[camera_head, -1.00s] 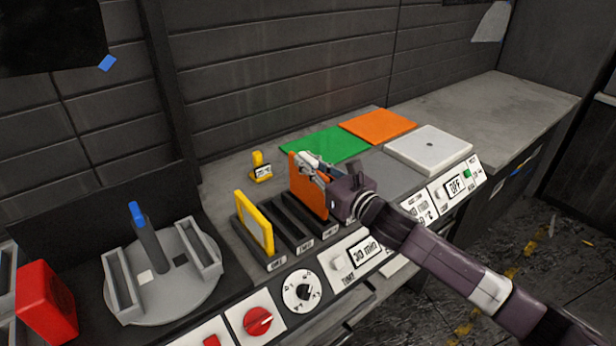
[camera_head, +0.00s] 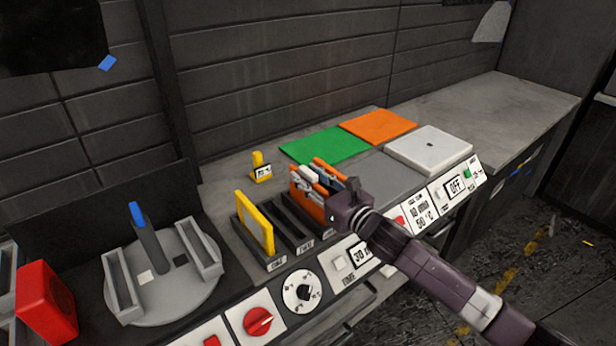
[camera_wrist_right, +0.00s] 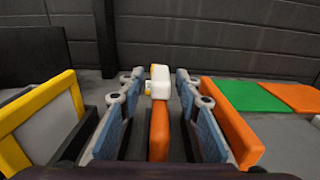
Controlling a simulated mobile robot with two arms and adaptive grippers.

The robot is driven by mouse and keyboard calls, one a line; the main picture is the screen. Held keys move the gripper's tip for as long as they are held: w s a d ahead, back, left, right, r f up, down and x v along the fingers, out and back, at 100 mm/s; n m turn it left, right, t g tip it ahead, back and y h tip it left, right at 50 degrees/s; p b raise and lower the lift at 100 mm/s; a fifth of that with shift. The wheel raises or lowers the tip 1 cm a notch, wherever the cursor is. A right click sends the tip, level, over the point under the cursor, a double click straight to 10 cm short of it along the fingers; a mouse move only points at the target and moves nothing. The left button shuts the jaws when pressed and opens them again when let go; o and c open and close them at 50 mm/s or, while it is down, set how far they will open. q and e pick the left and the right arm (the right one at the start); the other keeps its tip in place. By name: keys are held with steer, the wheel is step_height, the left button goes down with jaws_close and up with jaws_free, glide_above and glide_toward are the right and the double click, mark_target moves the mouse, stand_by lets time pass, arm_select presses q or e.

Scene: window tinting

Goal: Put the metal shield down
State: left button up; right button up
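My right gripper (camera_head: 319,184) is over the rack of slots on the bench. In the right wrist view its two fingers (camera_wrist_right: 158,112) stand apart. An upright orange piece with a white block on top (camera_wrist_right: 159,120) stands between them, with a gap on each side. An orange-edged panel (camera_wrist_right: 230,125) stands just outside the finger on the right. In the head view the fingers partly hide these orange panels (camera_head: 330,171). A yellow-framed panel (camera_head: 254,223) stands in the rack's left part. No piece is clearly recognisable as the metal shield. My left gripper is out of view.
A green sheet (camera_head: 324,145), an orange sheet (camera_head: 378,126) and a white plate (camera_head: 430,147) lie behind and right of the rack. A round grey fixture (camera_head: 175,290) and a red block (camera_head: 45,303) stand at left. The far right bench top is clear.

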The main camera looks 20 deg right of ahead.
steer(key=b+v, duration=0.3)
steer(key=v, duration=0.9)
steer(key=shift+r, duration=0.1)
